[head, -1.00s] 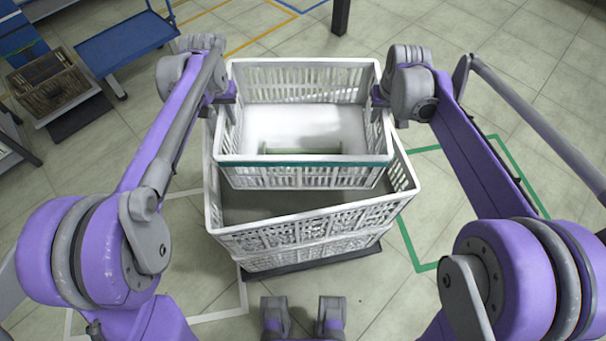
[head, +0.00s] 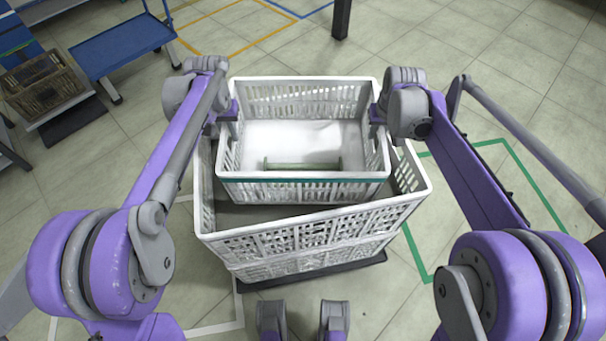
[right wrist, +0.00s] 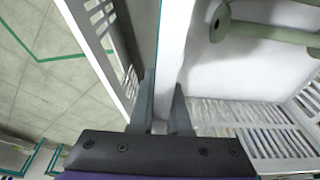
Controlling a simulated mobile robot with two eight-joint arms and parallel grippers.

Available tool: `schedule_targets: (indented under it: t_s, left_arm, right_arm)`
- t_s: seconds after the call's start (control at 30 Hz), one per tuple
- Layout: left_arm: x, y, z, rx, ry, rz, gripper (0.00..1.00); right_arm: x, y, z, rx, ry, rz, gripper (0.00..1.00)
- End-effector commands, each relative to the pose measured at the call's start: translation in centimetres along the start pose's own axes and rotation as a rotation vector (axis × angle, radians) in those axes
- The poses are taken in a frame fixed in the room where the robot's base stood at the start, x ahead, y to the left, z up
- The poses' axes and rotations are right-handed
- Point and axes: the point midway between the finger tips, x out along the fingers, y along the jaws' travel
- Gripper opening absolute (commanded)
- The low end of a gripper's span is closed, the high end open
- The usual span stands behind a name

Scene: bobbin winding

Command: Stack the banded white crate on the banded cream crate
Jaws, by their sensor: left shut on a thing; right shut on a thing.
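The white crate (head: 300,190) has a dark green band along its near rim. A pale green spool-like piece (head: 303,165) lies on its floor; it also shows in the right wrist view (right wrist: 265,33). My left gripper (head: 230,112) is shut on the crate's left wall. My right gripper (head: 377,114) is shut on its right wall; in the right wrist view its fingers (right wrist: 163,105) straddle the rim. The crate hangs over a larger off-white lattice crate (head: 320,228), partly within its opening. No band shows on the larger crate. Any contact between them is hidden.
The larger crate stands on a dark base (head: 330,272) on the tiled floor. A blue cart (head: 120,42) and a brown crate of dark items (head: 45,88) stand at the back left. A dark post (head: 341,18) is at the back. Green floor tape (head: 530,185) runs on the right.

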Motion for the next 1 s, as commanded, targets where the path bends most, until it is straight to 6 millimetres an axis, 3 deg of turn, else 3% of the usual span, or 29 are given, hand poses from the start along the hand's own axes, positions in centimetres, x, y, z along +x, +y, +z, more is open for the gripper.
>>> schedule_targets:
  t_s: [0.67, 1.0]
  left_arm:
    - [0.8, 0.0, 0.0, 0.000, 0.000, 0.000, 0.00]
    - [2.1, 0.0, 0.1, 0.000, 0.000, 0.000, 0.00]
  right_arm:
    - [0.8, 0.0, 0.1, 0.000, 0.001, 0.000, 0.00]
    - [2.1, 0.0, 0.5, 0.000, 0.000, 0.000, 0.00]
